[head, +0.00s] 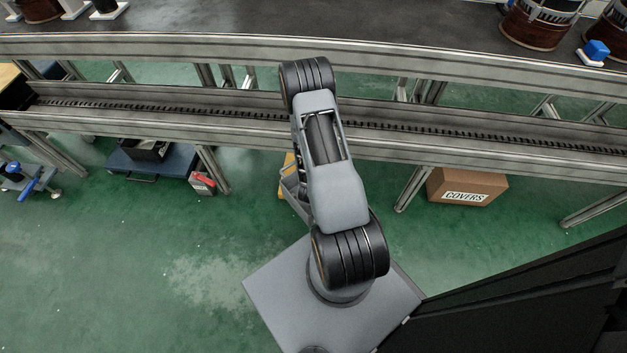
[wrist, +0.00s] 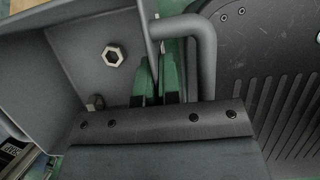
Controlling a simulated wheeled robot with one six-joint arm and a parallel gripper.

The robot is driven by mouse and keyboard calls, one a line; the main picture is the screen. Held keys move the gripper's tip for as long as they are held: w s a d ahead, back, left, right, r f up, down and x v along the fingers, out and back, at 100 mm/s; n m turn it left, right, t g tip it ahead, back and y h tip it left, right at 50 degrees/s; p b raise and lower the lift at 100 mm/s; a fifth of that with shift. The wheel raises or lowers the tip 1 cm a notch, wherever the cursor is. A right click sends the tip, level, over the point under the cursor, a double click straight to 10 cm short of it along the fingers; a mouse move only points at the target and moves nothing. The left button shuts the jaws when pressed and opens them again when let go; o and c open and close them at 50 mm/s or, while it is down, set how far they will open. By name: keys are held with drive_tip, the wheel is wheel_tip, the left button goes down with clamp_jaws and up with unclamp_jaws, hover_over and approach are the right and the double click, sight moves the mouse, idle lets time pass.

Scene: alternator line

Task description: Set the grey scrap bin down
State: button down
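The grey scrap bin (wrist: 80,60) fills the left of the wrist view, with hex nuts (wrist: 113,54) inside it. A bent grey tube handle (wrist: 208,60) shows beside it. My gripper (wrist: 158,78), with green finger pads, is closed at the bin's side between its wall and the handle tube, and appears to be shut on the bin. The exact contact is partly hidden. In the head view a small part of the grey bin (head: 294,192) shows to the left of my arm, below the line's rail. My arm hides the rest of it and the gripper.
A long metal conveyor frame (head: 480,131) crosses the head view. Something yellow (head: 287,172) is beside the bin. Green floor is free at the lower left.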

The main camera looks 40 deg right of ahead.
wheel_tip(320, 180, down, 4)
drive_tip(key=b, duration=0.3)
drive_tip(key=shift+f, duration=0.2)
drive_tip(key=w+d+f, duration=0.1)
drive_tip(key=w+d, duration=0.1)
drive_tip(key=w+d+f+b, duration=0.1)
drive_tip(key=w+d+f, duration=0.1)
drive_tip(key=w, duration=0.1)
drive_tip(key=w+d+f+b, duration=0.1)
drive_tip(key=w, duration=0.1)
drive_tip(key=shift+w+d+f, duration=0.35)
drive_tip(key=shift+d+f, duration=0.05)
drive_tip(key=w+d+f+b, duration=0.2)
drive_tip(key=w+f+b, duration=0.1)
drive_tip(key=f, duration=0.5)
drive_tip(key=shift+w+d+b, duration=0.25)
drive_tip(key=shift+d+b, duration=0.05)
drive_tip(key=shift+b, duration=0.35)
drive_tip(key=shift+f, duration=0.25)
drive_tip(key=c, duration=1.8)
unclamp_jaws()
drive_tip(key=o, duration=0.5)
